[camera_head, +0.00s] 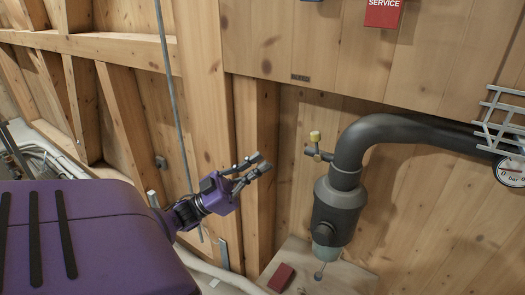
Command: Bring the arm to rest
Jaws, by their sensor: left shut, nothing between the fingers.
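My left gripper (261,163) is on a purple arm that comes in from the left. It is in mid-picture in the head view, in front of the wooden wall. Its fingers point right and slightly up. It is shut, with nothing held. It shows apart from the dark pipe (345,150) to its right. My right gripper is not in view.
A grey valve body (338,205) hangs below the pipe bend, with a brass-tipped lever (315,138) beside it. A red block (281,277) lies on a ledge below. A gauge (511,172) and metal rack (502,120) are at right. A thin rod (172,80) runs down the wall.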

